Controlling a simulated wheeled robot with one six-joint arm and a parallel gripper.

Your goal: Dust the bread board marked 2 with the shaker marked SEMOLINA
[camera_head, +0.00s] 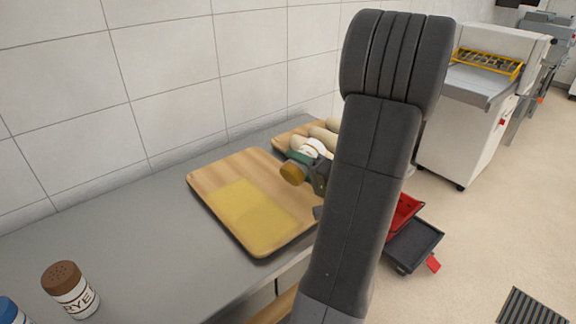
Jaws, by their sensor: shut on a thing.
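My gripper (316,178) is above the right part of a wooden board (217,167), partly hidden behind my arm. It is shut on a shaker (292,174) with a gold-brown cap. The shaker is tilted, its cap toward the lower left over the board. Its label cannot be read. The board lies on the grey counter and has a yellow rectangular patch (250,215) across its front and middle. No number shows on it. A second wooden board (284,141) behind carries pale loaves (324,134) and is partly hidden by my arm and gripper.
A brown-capped shaker marked RYE (70,289) stands at the front left of the counter (130,225), with a blue-capped one (9,311) beside it at the edge. A tiled wall runs behind. Red and dark trays (414,246) sit low to the right.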

